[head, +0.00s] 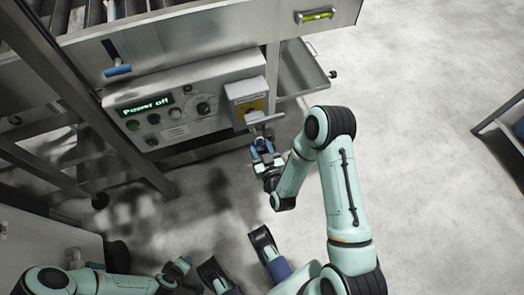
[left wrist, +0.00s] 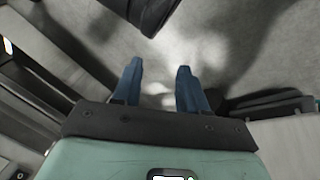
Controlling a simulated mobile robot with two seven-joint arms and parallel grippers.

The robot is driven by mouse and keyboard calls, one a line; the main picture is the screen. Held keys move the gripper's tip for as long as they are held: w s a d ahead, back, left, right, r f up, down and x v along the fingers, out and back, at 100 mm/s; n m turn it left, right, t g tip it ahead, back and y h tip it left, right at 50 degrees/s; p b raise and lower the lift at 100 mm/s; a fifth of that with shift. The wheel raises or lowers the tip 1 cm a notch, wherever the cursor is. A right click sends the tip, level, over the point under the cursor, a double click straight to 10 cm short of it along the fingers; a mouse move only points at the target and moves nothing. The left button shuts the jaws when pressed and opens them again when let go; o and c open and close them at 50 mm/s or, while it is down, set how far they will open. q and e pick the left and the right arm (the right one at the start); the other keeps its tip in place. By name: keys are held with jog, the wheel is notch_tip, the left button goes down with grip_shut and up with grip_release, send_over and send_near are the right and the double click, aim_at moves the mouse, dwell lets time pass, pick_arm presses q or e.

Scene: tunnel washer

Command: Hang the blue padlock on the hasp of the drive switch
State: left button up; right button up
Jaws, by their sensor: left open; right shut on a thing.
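The drive switch (head: 246,98) is a grey box with a yellow plate and a grey handle, at the right end of the control panel. My right gripper (head: 262,146) is just below and in front of the switch, shut on the blue padlock (head: 261,143), which shows only as a small blue patch between the fingers. The hasp is too small to make out, and I cannot tell whether the padlock's shackle touches it. My left gripper (head: 184,266) is low at the bottom left, away from the panel. In the left wrist view its two blue fingers (left wrist: 157,88) are apart with nothing between them.
The panel (head: 165,115) reads "Power off" and carries several knobs and buttons. A blue-handled lever (head: 117,70) is above it. An open metal tray (head: 302,72) juts out right of the switch. Dark frame legs stand at the left.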

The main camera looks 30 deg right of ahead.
aim_at(258, 141)
jog(key=shift+r+x, duration=0.2)
jog(key=shift+x, duration=1.1)
jog(key=shift+b+x, duration=0.35)
jog(key=shift+x, duration=0.45)
pick_arm(q)
jog(key=shift+g, duration=0.7)
jog(key=shift+s+a+f+b, duration=0.15)
jog(key=shift+s+f+b, duration=0.2)
jog(key=shift+s+f, duration=0.55)
jog(key=shift+s+a+f+b, duration=0.15)
jog(key=shift+s+f+b, duration=0.15)
jog(key=shift+s+f, duration=0.6)
pick_arm(e)
jog(key=shift+w+d+f, duration=0.1)
jog(key=shift+w+f, duration=0.45)
jog(key=shift+f, duration=0.05)
jog(key=o, duration=1.2)
jog(key=shift+c, duration=0.2)
pick_arm(q)
jog(key=shift+w, duration=0.1)
pick_arm(e)
jog(key=shift+s, duration=0.1)
